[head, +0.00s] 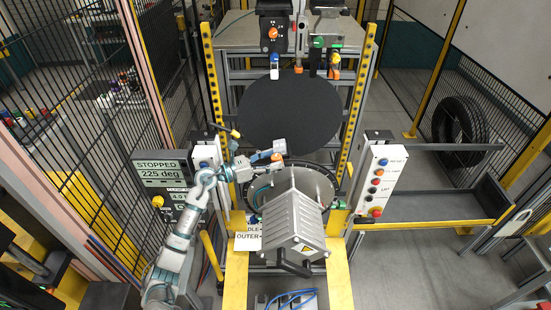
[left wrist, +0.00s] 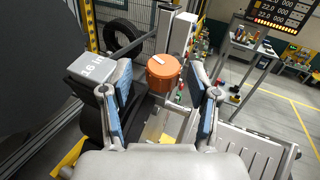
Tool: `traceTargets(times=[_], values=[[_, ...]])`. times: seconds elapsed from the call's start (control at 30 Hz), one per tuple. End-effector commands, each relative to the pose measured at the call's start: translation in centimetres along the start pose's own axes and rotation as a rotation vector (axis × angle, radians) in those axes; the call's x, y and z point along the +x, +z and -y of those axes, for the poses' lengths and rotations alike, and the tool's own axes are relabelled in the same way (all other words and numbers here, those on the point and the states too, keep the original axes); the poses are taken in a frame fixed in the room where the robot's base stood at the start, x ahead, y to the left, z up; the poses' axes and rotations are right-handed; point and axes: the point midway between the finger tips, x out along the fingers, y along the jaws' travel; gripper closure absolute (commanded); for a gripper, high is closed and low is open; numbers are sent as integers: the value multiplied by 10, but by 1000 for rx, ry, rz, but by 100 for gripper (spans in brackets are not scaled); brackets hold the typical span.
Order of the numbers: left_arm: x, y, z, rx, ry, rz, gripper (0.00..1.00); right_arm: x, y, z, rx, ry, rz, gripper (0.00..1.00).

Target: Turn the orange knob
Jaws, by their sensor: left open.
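The orange knob (left wrist: 163,73) is round with a white mark on top. In the left wrist view it sits between the tips of my left gripper's two blue-padded fingers, with gaps visible on both sides. My right gripper is not in view.
A grey block marked "16 in" (left wrist: 90,68) is close beside the left finger. A ribbed grey housing (head: 295,228) stands in front of the ring. A button panel (head: 376,180) is to the right. A display reading "STOPPED 225 deg" (head: 160,172) is to the left.

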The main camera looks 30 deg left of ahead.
Motion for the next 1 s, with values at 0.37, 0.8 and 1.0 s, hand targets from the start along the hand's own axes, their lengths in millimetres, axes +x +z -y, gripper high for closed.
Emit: traceTargets(times=[0.37,0.8,1.0], values=[[-81,-3,-3,-2,2,-3,39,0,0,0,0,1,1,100],[-100,-2,-3,-1,0,-1,39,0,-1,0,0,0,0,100],[-100,-2,-3,-1,1,-1,39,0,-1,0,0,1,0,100]])
